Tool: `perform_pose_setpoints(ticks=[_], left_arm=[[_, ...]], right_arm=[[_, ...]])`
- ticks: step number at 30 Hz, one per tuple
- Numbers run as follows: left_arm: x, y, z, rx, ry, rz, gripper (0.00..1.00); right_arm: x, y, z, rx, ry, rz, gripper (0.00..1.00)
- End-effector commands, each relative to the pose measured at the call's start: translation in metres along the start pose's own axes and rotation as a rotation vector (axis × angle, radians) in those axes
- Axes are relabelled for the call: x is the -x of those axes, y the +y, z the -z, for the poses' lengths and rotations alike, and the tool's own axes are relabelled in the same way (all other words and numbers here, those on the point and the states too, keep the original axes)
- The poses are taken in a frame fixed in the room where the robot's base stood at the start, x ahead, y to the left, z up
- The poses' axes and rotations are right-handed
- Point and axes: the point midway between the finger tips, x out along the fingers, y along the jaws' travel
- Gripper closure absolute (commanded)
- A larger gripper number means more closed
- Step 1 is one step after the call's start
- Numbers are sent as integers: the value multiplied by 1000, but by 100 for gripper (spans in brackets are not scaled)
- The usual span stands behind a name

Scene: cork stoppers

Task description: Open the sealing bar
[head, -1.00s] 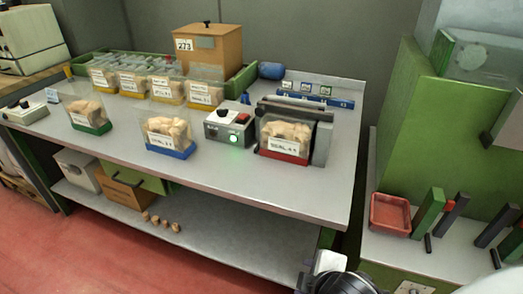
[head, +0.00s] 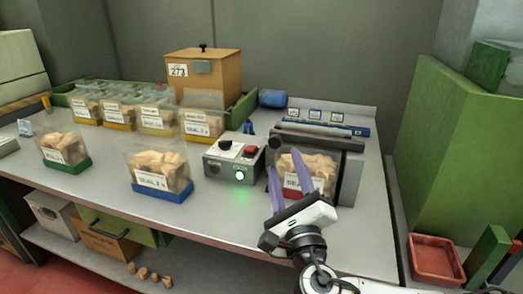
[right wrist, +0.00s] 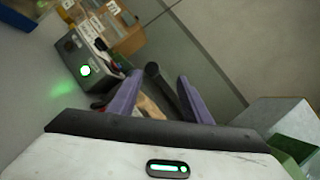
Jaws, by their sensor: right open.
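The sealer's dark sealing bar (head: 318,141) runs across the back right of the table, with a round dark knob at its left end. In the right wrist view the bar (right wrist: 166,88) shows between my fingers, apparently beyond them. A clear bag of corks (head: 318,165) with a white label stands in a red holder before the bar. My right gripper (head: 285,162) is open, its two purple fingers pointing up in front of the bag and hiding part of it and its label. Nothing is between the fingers that I can tell is held. My left gripper is out of view.
The grey control box (head: 222,169) with a lit green lamp and a red switch stands just left of the sealer. A bag in a blue holder (head: 162,193) is further left. A wooden box (head: 215,75) stands behind. A red tray (head: 436,238) is at right.

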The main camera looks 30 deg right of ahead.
Motion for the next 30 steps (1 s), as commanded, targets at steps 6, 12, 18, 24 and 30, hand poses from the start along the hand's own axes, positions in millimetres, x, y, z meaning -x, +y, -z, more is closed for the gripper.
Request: perform_pose_setpoints(ticks=[6,12,18,24,30], left_arm=[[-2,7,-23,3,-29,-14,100],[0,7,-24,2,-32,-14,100],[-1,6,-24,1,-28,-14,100],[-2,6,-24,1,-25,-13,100],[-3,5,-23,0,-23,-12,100]], right_arm=[[-2,11,10,6,-3,2,56],[-34,10,9,4,-3,5,56],[-71,10,9,2,-1,4,56],[-94,10,10,1,0,2,56],[-99,10,10,1,0,0,56]])
